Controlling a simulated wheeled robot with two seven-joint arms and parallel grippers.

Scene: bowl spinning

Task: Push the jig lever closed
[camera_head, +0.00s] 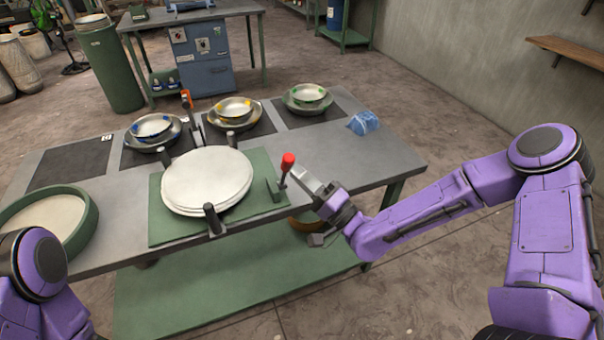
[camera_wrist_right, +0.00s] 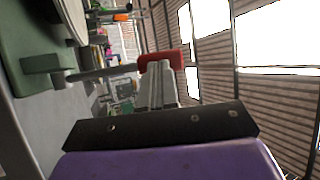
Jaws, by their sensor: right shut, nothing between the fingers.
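The jig is a green base plate (camera_head: 160,222) on the table, holding a stack of pale round discs (camera_head: 207,178) between dark posts. At its right edge, a lever with a red knob (camera_head: 288,160) stands up, tilted slightly to the right. My right gripper (camera_head: 300,174) is shut and empty, with its tips right beside the lever just under the knob. In the right wrist view, the red knob (camera_wrist_right: 160,60) is just beyond the finger tips (camera_wrist_right: 158,80); I cannot tell whether they touch. Only part of my left arm shows; its gripper is out of view.
Metal bowls with coloured marks (camera_head: 152,127) stand on dark mats along the back of the table (camera_head: 345,165). An orange-topped upright part (camera_head: 186,98) stands behind the discs. A round green-rimmed tray (camera_head: 85,225) is at left, and a crumpled blue item (camera_head: 364,123) at right.

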